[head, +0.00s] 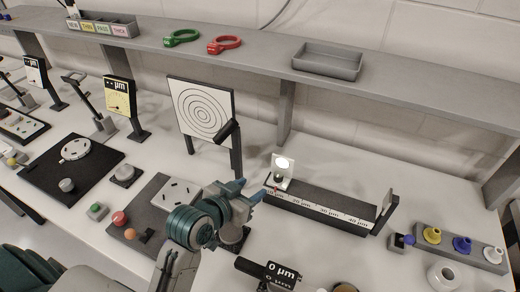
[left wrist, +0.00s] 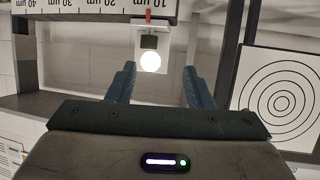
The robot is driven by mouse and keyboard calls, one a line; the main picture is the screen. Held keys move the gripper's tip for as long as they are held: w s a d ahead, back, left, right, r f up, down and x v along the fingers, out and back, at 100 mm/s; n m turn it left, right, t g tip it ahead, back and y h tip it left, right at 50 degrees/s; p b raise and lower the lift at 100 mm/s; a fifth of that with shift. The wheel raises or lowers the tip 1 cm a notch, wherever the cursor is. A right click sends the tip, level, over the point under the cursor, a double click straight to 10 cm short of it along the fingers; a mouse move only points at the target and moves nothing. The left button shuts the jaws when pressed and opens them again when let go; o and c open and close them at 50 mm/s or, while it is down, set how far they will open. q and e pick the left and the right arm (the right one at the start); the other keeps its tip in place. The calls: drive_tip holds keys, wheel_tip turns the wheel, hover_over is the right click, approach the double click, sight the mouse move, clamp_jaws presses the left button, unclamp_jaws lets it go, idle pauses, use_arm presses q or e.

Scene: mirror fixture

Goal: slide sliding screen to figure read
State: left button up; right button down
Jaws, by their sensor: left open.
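The sliding screen (head: 281,173), a white upright plate with a bright round spot, stands at the left end of a dark rail (head: 320,212). The rail's white scale has µm marks up to 40. In the left wrist view the screen (left wrist: 140,24) has a red pointer near the scale's low end, beyond 10. A black display (head: 283,271) at the front reads 0 µm. My left gripper (head: 252,189) is open and empty, just left of the screen. In the left wrist view its fingers (left wrist: 159,70) point at the screen; contact is unclear. My right gripper is not in view.
A ringed target board (head: 203,110) stands behind my left gripper. An upright end plate (head: 384,212) closes the rail's right end. A holder with colored knobs (head: 459,246) lies further right. A shelf with a grey tray (head: 328,61) runs behind. The table behind the rail is clear.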

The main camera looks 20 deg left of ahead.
sight(278, 175)
use_arm(q)
drive_tip(key=w+d+p, duration=0.1)
drive_tip(key=w, duration=0.1)
drive_tip(key=w+d+f, duration=0.1)
drive_tip(key=w, duration=0.1)
drive_tip(key=w+d+p, duration=0.1)
drive_tip(key=w, duration=0.1)
drive_tip(key=shift+w+d+f+p, duration=0.2)
drive_tip(key=shift+w+f+p, duration=0.15)
drive_tip(key=shift+f, duration=0.05)
drive_tip(key=shift+x, duration=1.15)
drive_tip(key=shift+f, duration=0.15)
drive_tip(key=shift+c, duration=0.2)
drive_tip(key=c, duration=0.8)
clamp_jaws()
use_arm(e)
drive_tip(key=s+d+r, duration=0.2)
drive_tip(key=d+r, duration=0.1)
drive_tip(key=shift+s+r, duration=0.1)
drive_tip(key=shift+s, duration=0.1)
